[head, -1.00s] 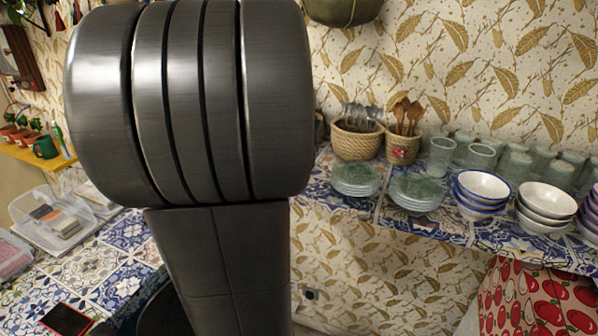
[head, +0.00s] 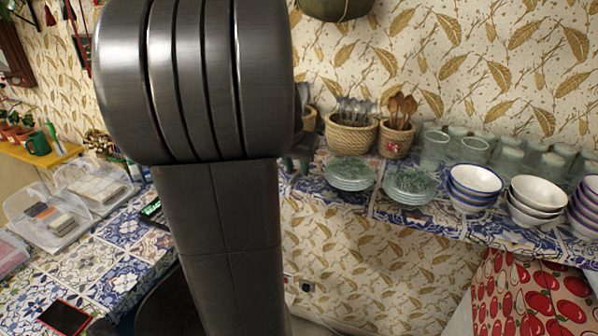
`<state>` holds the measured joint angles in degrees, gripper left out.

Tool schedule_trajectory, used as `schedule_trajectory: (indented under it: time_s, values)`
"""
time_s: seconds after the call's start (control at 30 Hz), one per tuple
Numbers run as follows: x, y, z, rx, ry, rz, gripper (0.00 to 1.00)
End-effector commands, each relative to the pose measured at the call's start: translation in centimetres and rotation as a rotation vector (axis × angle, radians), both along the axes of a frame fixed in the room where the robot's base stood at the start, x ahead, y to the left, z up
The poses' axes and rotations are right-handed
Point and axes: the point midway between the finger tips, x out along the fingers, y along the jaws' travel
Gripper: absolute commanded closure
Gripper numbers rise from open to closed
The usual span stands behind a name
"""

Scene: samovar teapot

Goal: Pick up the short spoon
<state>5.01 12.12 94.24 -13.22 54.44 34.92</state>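A woven basket (head: 352,134) on the tiled shelf holds several metal spoons or similar utensils (head: 357,108). A smaller woven pot (head: 395,141) to its right holds several wooden spoons (head: 402,108). I cannot tell which of these is the short spoon. My arm fills the left middle of the head view. Dark parts at the end of my arm (head: 298,160) show just right of the thick arm link, left of the metal-utensil basket. They appear apart from the basket. The fingers are not clear, and I see no spoon held there.
Stacked glass plates (head: 350,175) and a second stack (head: 411,187) stand in front of the baskets. Glasses (head: 474,150) and bowls (head: 475,184) crowd the shelf to the right. Another basket is partly hidden behind my arm. Plastic boxes (head: 45,218) stand on the left counter.

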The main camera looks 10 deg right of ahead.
Motion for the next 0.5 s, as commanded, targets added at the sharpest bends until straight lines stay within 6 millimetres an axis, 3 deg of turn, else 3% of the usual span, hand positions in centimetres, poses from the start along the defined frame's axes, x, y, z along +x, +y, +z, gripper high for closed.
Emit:
schedule_trajectory:
  time_s: [0.03,0.1,0.13,0.5]
  values:
    - [0.00,0.01,0.00,0.000,0.000,0.000,0.84]
    - [0.00,0.01,-0.01,0.001,0.001,0.000,0.98]
    - [0.00,0.01,-0.01,0.001,0.001,0.000,1.00]
    - [0.00,0.01,0.05,0.001,0.001,0.000,1.00]
